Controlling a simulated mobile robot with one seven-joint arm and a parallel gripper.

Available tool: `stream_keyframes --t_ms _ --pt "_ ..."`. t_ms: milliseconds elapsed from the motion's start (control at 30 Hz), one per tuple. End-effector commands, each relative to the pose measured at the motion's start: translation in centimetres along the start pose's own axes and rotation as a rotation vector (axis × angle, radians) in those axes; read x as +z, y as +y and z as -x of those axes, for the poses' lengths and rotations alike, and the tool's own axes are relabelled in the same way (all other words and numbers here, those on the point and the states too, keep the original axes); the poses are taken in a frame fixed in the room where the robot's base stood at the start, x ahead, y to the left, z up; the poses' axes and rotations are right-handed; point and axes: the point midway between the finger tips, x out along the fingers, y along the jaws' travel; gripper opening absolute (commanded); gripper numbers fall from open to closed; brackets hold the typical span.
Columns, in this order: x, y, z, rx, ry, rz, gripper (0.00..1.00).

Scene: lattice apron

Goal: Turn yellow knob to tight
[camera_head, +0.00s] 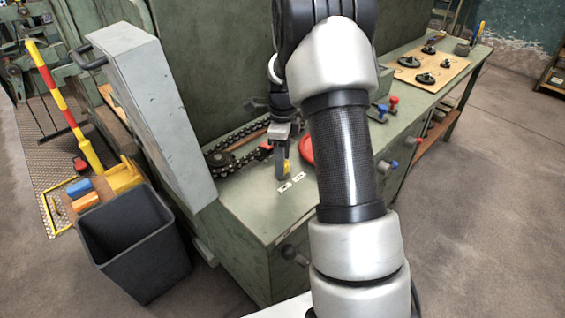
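A small patch of yellow, likely the yellow knob (287,166), shows at the tip of my gripper (282,166) on the green bench top. Most of it is hidden behind the grey finger. The gripper points down at it, and I cannot tell whether the fingers are around it or only beside it, nor how far they are apart. Two small white labels (284,187) lie on the bench just in front of it. Their marks are too small to read.
A red round part (307,149) sits right of the gripper, partly behind my arm. A chain and sprocket (221,160) lie to the left. Red (394,101) and blue (383,167) knobs are on the right. A grey panel (155,110) and black bin (135,245) stand left.

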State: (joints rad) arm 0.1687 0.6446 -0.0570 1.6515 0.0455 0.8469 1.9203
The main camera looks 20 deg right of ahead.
Motion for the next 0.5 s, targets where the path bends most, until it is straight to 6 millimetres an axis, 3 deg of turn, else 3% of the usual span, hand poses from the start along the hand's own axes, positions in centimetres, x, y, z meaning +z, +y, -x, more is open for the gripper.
stream_keyframes --t_ms 400,500 --pt "0.01 0.02 -0.91 0.000 0.000 0.001 0.51" --pt "0.01 0.01 -0.90 0.000 0.000 0.001 0.34"
